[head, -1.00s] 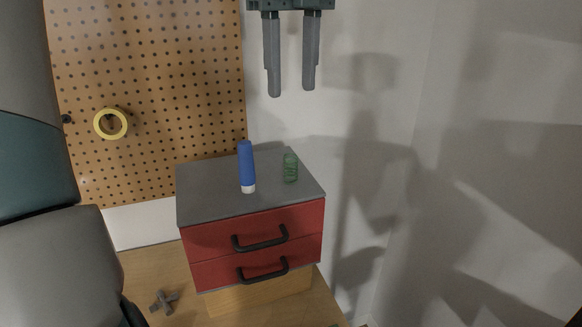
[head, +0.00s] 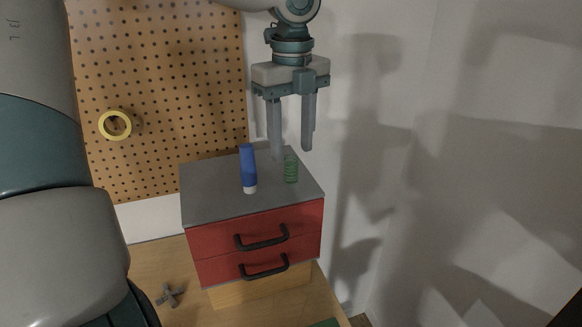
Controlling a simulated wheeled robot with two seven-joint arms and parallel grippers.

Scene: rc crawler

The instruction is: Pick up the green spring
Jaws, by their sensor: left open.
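The green spring (head: 291,169) stands upright on the grey top of the red drawer cabinet (head: 215,205), toward its right side. My left gripper (head: 292,155) points down with its two fingers apart and empty. In the picture its fingertips lie at and just above the spring's top, one to each side. I cannot tell the exact height or depth between them. My right gripper is not in view.
A blue bottle with a white cap (head: 247,168) stands close left of the spring. A pegboard (head: 165,90) with a yellow tape roll (head: 115,125) is behind. The wall is at the right. A grey cross-shaped piece (head: 170,294) lies on the wooden surface.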

